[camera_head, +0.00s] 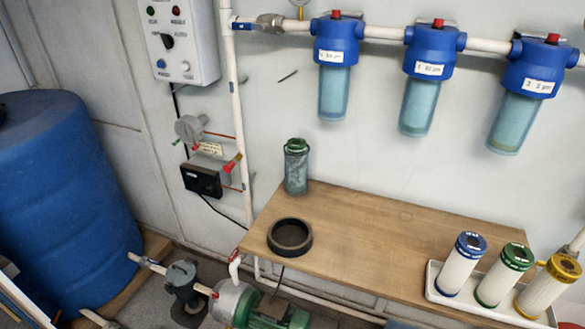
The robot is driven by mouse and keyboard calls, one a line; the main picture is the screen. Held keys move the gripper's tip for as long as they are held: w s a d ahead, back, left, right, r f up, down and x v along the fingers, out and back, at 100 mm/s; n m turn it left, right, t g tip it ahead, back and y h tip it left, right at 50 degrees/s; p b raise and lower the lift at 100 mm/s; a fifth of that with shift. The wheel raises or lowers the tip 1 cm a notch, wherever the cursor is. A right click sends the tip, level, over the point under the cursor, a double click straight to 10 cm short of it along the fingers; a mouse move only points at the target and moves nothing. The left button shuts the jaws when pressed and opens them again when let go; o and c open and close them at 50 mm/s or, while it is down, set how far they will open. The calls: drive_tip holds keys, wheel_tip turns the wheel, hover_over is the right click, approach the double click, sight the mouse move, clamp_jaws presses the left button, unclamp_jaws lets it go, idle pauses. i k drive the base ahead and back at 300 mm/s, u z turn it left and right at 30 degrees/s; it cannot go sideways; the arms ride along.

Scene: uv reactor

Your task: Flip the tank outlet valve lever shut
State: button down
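The large blue tank (62,190) stands at the left. A short white outlet pipe (147,263) leaves its lower right side and runs to a dark grey pump-like fitting (183,283). Small fittings sit on this pipe, but the valve lever and its angle are too small to make out. My gripper is not in view.
A wooden bench (350,240) holds a green-capped cylinder (296,167), a black ring (290,237) and a white tray (437,292) with three cartridges. Blue filter housings (431,75) hang on the wall. A green motor (268,312) stands near the bench's front left.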

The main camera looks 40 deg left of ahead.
sight(151, 261)
drive_tip(key=u, duration=0.45)
drive_tip(key=k, duration=0.75)
drive_tip(key=u, duration=0.85)
drive_tip(key=k, duration=0.65)
drive_tip(key=u, duration=1.45)
drive_tip(key=i, duration=1.15)
drive_tip(key=u, duration=0.5)
drive_tip(key=i, duration=1.5)
drive_tip(key=z, duration=0.95)
drive_tip(key=i, duration=0.7)
drive_tip(key=z, duration=0.4)
drive_tip(key=k, duration=0.85)
drive_tip(key=z, duration=0.2)
drive_tip(key=i, duration=0.7)
